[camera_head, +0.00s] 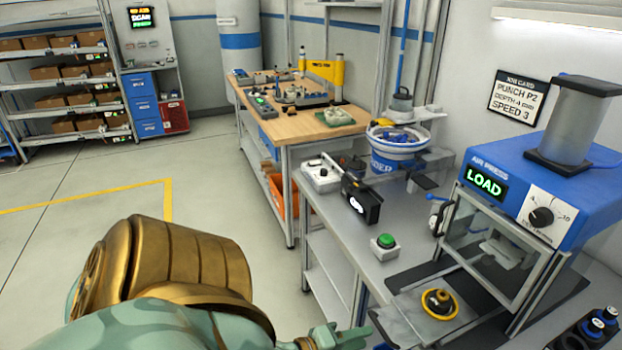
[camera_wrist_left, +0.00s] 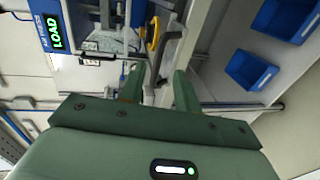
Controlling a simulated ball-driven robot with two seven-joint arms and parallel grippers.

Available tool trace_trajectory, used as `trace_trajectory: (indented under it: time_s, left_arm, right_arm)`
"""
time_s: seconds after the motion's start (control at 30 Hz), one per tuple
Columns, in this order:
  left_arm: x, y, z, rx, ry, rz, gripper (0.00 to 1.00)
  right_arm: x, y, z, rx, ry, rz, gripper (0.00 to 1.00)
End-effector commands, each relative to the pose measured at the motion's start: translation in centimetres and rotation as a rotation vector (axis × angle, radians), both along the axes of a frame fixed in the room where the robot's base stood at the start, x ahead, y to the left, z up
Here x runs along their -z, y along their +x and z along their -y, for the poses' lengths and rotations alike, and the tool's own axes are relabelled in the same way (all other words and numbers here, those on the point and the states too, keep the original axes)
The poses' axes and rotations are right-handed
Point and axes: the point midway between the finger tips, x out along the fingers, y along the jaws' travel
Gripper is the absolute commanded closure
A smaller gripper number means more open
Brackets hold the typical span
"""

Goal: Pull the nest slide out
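The blue air press (camera_head: 500,190), its sign reading LOAD, stands at the right of the head view. In front of its clear guard lies a flat grey plate (camera_head: 412,308), which looks like the nest slide, with a yellow ring and dark centre (camera_head: 440,303) on it. My left gripper (camera_head: 352,336) is low, left of this plate and apart from it. In the left wrist view its two green fingers (camera_wrist_left: 158,85) stand apart with nothing between them. A yellow curved part (camera_wrist_left: 154,34) shows beyond the fingertips. My right gripper is not in view.
A green button (camera_head: 385,241) and a black device (camera_head: 360,200) stand on the grey bench left of the press. Dark cylinders (camera_head: 600,322) stand at the lower right. Blue bins (camera_wrist_left: 250,69) show in the left wrist view. The floor left of the bench is clear.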

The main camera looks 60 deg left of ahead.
Motion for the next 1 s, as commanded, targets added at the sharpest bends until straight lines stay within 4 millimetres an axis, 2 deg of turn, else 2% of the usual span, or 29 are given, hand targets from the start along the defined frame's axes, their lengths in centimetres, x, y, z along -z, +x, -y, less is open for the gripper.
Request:
trace_trajectory:
  time_s: [0.03, 0.2, 0.3, 0.43, 0.6, 1.0]
  left_arm:
    - [-0.3, -1.6, -0.1, 0.003, 0.0, -0.005, 0.68]
    - [-1.3, -6.2, -0.5, 0.002, -0.001, -0.006, 0.68]
    - [-1.7, -8.5, -0.7, 0.0, -0.002, -0.005, 0.68]
    - [-2.1, -10.5, -0.8, 0.001, -0.001, -0.004, 0.68]
    - [-2.4, -11.7, -0.9, 0.0, -0.002, -0.001, 0.68]
    - [-2.4, -11.7, -0.9, 0.0, -0.002, 0.0, 0.68]
  right_arm:
    - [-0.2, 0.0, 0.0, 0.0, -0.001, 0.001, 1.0]
    - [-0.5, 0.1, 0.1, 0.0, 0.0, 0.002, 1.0]
    - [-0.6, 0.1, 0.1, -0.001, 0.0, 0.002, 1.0]
    - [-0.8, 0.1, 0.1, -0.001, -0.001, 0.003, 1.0]
    - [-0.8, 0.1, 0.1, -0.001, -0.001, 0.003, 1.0]
    - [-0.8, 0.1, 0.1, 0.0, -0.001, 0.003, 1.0]
